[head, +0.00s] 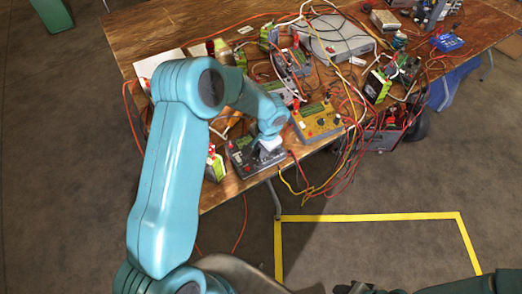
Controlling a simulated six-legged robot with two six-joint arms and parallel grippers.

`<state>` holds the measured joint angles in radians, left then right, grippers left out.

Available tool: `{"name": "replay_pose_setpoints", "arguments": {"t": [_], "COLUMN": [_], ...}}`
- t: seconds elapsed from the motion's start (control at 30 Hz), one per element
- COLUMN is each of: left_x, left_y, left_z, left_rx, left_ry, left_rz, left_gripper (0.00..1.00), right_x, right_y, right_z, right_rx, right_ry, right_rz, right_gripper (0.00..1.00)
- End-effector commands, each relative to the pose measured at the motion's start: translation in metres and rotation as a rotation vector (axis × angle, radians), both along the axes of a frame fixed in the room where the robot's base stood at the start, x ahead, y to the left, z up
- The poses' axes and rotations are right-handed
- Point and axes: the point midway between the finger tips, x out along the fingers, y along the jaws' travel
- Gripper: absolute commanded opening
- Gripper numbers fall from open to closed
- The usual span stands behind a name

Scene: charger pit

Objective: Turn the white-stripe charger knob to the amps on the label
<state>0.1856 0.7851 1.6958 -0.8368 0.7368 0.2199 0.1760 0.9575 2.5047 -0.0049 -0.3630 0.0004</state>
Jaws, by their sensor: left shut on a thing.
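A dark grey charger (240,161) lies near the front edge of the wooden table, with small red parts on its face. My left arm comes in from the left and reaches down over it. My left gripper (266,149) is at the charger's right part, shut on its knob. The knob, its white stripe and the fingertips are mostly hidden or too small to make out. A yellow charger (318,121) with a greenish display and dials lies just to the right. The amps on any label cannot be read. My right gripper is not in view.
A battery with a green label (215,166) stands left of the dark charger. Several red, yellow and white cables (352,125) tangle to the right and hang over the table's edge. A large grey case (336,38) lies farther back. The floor inside the yellow tape (368,217) is clear.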

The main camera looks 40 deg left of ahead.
Motion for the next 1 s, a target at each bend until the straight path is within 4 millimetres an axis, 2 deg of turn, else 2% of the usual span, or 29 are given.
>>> {"name": "replay_pose_setpoints", "arguments": {"t": [0.1,0.4,1.0], "left_x": [0.001,0.0,-0.001], "left_y": [0.0,0.0,-0.001], "left_z": [-0.002,-0.001,0.001], "left_rx": [0.01,0.032,0.075], "left_ry": [0.015,0.064,0.156], "left_rz": [-0.106,-0.388,-0.944], "left_gripper": [0.0,0.0,0.0], "right_x": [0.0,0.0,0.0], "right_y": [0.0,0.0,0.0], "right_z": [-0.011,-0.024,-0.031], "right_rx": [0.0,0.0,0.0], "right_ry": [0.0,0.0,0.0], "right_rz": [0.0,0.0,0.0], "right_gripper": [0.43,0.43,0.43]}}
